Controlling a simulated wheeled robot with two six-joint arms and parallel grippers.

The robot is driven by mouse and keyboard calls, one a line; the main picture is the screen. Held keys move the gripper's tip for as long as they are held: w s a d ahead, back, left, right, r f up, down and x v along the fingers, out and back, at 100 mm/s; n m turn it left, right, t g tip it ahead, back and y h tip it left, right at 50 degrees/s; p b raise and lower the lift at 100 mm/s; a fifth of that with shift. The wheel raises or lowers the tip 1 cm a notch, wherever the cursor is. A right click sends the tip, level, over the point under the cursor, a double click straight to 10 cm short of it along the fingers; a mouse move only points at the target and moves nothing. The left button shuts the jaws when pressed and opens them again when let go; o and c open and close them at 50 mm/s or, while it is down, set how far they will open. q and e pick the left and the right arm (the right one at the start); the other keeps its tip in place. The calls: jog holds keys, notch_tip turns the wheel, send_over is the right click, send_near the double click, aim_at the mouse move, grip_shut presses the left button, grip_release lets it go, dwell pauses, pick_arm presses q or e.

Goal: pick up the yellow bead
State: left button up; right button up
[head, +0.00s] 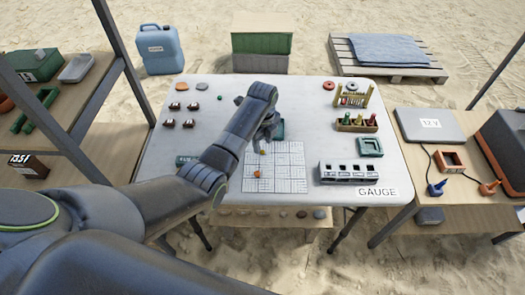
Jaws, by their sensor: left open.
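Two small yellow-orange beads show on the table. One small bead (262,152) is at the top edge of the white grid sheet (288,172), just below my gripper in the picture. The other bead (257,174) lies on the grid sheet. At this size I cannot tell surely which one is the yellow bead. My left gripper (261,143) is open and points down close to the upper bead. The picture does not show whether it touches that bead. My left arm crosses the table's left half and hides part of it. My right gripper is not in view.
A green bead (220,98) and several small dark pieces (188,123) lie at the table's left. At the right stand a wooden rack (339,100), a divided tray (356,127), a green square frame (371,147) and a slotted grey block (346,172). Shelves flank the table.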

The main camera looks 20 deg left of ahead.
aim_at(262, 152)
pick_arm(q)
jog(key=shift+f, duration=1.4)
jog(key=shift+s, duration=0.1)
jog(key=shift+c, duration=0.3)
grip_shut()
